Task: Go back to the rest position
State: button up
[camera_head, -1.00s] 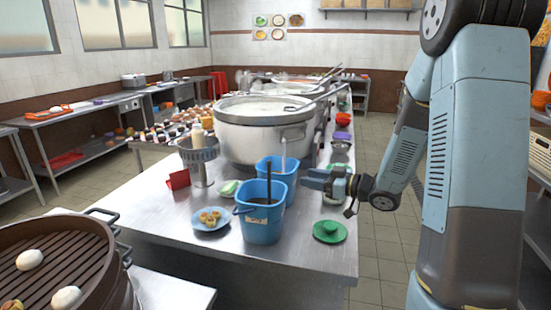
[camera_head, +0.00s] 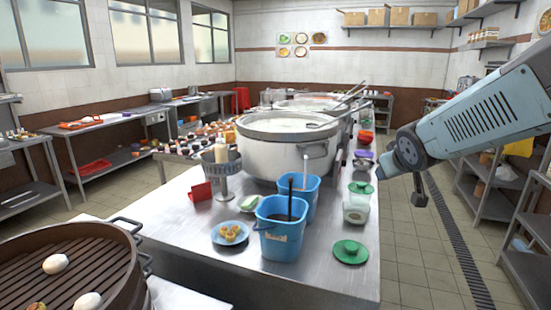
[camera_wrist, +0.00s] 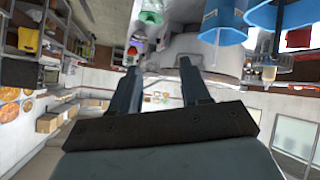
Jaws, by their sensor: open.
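My gripper (camera_head: 383,168) is raised in the air at the right edge of the metal counter (camera_head: 330,285), beside the large stockpot (camera_head: 285,158). In the wrist view my gripper (camera_wrist: 157,72) shows two dark fingers spread apart with nothing between them. It touches nothing that I can see. In the head view the fingers are small and partly hidden by my wrist.
Two blue buckets (camera_head: 281,240) stand on the counter, with a green lid (camera_head: 350,252) and a clear green-lidded container (camera_head: 357,205) to their right. A steamer (camera_head: 70,265) is at the front left. The aisle at right has free floor.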

jog(key=s+a+m+g, duration=0.1)
jog(key=s+a+g, duration=0.1)
jog(key=s, duration=0.7)
jog(key=s+a+m+g+y, duration=0.1)
jog(key=s+a+g, duration=0.1)
jog(key=s, duration=0.8)
jog(key=shift+a+g+y, duration=0.3)
jog(key=shift+g, duration=0.1)
jog(key=shift+a+r, duration=0.1)
